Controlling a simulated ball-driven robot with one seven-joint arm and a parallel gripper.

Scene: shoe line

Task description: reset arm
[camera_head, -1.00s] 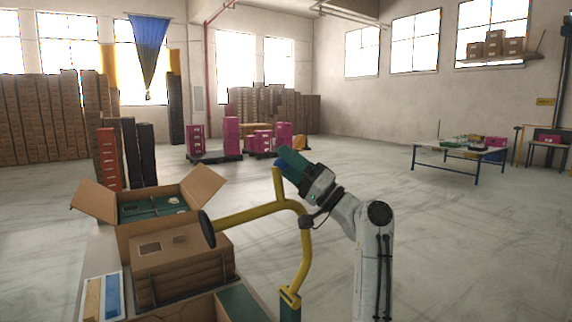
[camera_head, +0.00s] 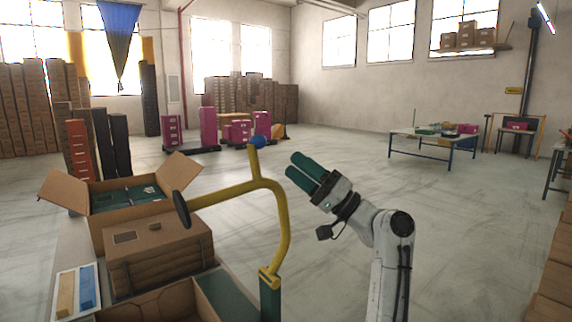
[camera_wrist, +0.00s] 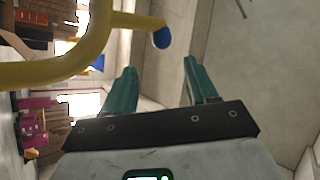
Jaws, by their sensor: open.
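My gripper (camera_head: 297,171) has two green fingers and is raised above the floor, to the right of a yellow bent pipe (camera_head: 283,225). The fingers are open with nothing between them. In the wrist view my gripper (camera_wrist: 160,80) shows both fingers apart and empty. The yellow pipe (camera_wrist: 95,45) crosses the upper left of that view, beside the fingers and apart from them. A blue ball-like end (camera_wrist: 162,38) shows near the left fingertip there.
A table (camera_head: 432,137) with items stands at the far right. Brown boxes (camera_head: 552,265) line the right edge. The floor between is clear.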

